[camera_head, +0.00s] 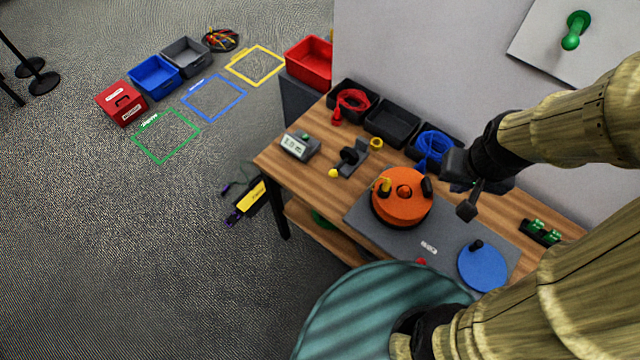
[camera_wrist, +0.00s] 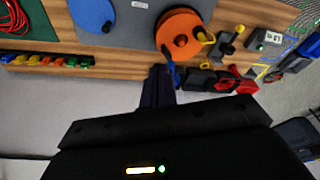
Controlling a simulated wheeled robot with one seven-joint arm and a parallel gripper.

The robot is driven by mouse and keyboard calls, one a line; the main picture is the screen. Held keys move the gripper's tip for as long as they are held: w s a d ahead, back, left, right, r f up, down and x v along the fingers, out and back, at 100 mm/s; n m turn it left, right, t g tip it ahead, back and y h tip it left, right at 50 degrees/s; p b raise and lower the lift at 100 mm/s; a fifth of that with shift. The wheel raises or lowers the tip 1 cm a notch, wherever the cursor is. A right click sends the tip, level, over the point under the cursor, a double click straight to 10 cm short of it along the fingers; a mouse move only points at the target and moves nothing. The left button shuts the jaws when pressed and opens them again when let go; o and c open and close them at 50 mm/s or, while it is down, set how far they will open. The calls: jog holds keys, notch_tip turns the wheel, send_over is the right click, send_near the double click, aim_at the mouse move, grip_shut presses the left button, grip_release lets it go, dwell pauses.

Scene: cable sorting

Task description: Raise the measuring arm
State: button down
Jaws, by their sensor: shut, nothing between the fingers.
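A small black measuring device (camera_head: 350,158) stands on the wooden table, left of an orange disc (camera_head: 403,200). A yellow knob (camera_head: 333,173) is at its near end, low by the tabletop; I take this to be the measuring arm's end, but cannot be sure. In the wrist view the device (camera_wrist: 227,44) is at the upper right, with the yellow knob (camera_wrist: 240,28) beside it. My gripper (camera_head: 467,208) is over the table, right of the orange disc and well apart from the device. In the wrist view my gripper's fingers (camera_wrist: 158,72) are together and empty.
A grey display box (camera_head: 299,146) stands left of the device. Black bins (camera_head: 392,122) with red and blue cables line the back. A grey mat (camera_head: 362,212) carries the orange disc and a blue disc (camera_head: 482,268). A yellow ring (camera_head: 376,143) lies near the device.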

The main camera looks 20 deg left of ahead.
jog(key=w+a+f+n+t+h+b, duration=0.2)
jog(key=a+f+n+t, duration=0.2)
jog(key=a+f+n, duration=1.15)
jog(key=w+a+f+n+t+h+b, duration=0.2)
jog(key=a+f+n+t+h+b, duration=0.1)
jog(key=a+f+n, duration=1.15)
jog(key=w+f+n, duration=0.1)
jog(key=w, duration=0.1)
jog(key=w+d+f+n+p, duration=0.1)
jog(key=w, duration=0.2)
jog(key=w+f+n+p, duration=0.1)
jog(key=w, duration=0.1)
jog(key=shift+w+d, duration=0.2)
jog(key=shift+d, duration=0.2)
